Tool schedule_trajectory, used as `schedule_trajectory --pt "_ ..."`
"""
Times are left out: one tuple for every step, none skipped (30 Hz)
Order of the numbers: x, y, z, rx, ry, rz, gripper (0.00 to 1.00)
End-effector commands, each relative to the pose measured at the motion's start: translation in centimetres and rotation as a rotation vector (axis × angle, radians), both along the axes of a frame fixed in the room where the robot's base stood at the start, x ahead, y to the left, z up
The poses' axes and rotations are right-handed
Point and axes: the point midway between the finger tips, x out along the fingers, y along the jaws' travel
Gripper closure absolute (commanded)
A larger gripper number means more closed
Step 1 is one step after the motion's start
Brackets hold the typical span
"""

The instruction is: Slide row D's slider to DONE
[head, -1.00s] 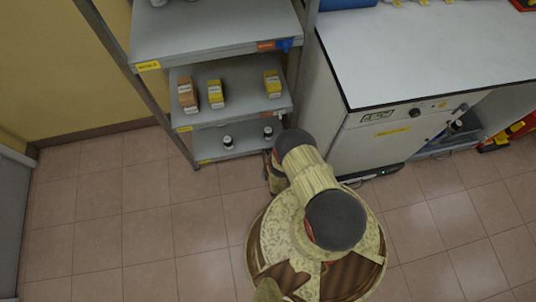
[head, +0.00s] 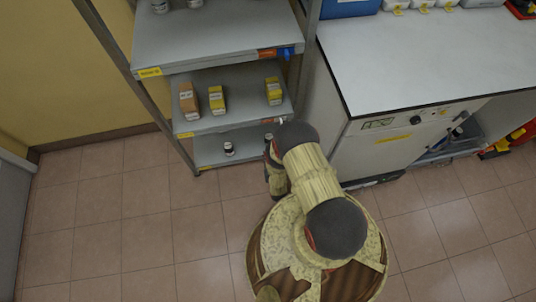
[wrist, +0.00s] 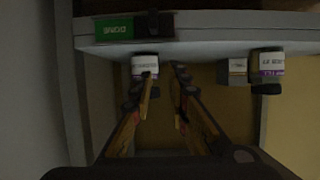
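In the wrist view, a shelf edge carries a slider strip with a green lettered part (wrist: 113,29) and a dark slider block (wrist: 160,24) to its right. The strip's row letter is not readable. My gripper (wrist: 163,72) is open and empty, its two fingers apart just below the strip in the picture. The left fingertip overlaps a white-labelled bottle (wrist: 145,64); contact cannot be told. In the head view my arm reaches to the right end of the rack's lower shelves (head: 190,127) and hides the gripper. An orange-and-blue slider strip (head: 267,53) is on the shelf edge above.
Two more labelled containers stand at the right in the wrist view, one of them (wrist: 268,66) purple-banded. Orange and yellow boxes (head: 216,99) stand on the rack's middle shelf. A white-topped bench (head: 410,70) is close on the right. The tiled floor (head: 140,220) at left is clear.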

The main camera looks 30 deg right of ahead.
Motion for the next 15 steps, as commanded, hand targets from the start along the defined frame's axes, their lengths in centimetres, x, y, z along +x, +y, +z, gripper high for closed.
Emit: schedule_trajectory --pt "0.1 0.0 0.7 0.000 0.001 0.000 0.83" --pt "0.0 0.0 1.0 0.000 0.001 0.000 0.83" --pt "0.1 0.0 1.4 0.000 0.000 0.001 0.83" --pt "0.0 0.0 1.7 0.001 0.001 0.001 0.83" --pt "0.0 0.0 2.0 0.001 0.001 0.001 0.83" --pt "0.1 0.0 2.3 0.000 0.000 0.001 0.83" --pt "0.0 0.0 2.5 0.000 0.000 0.001 0.83" --pt "0.0 0.0 2.7 0.001 0.001 0.001 0.83" --pt "0.0 0.1 3.0 0.000 0.000 0.001 0.83" --pt "0.0 0.1 3.1 0.001 0.001 0.001 0.83" --pt "0.0 0.1 3.2 0.001 0.001 0.001 0.83" --pt "-0.1 0.1 3.3 0.001 0.002 0.001 0.83" --pt "-0.1 0.1 3.4 0.001 0.002 0.001 0.83" --pt "-0.1 0.1 3.4 0.001 0.002 0.001 0.83" --pt "-0.1 0.1 3.5 0.001 0.002 0.001 0.83"
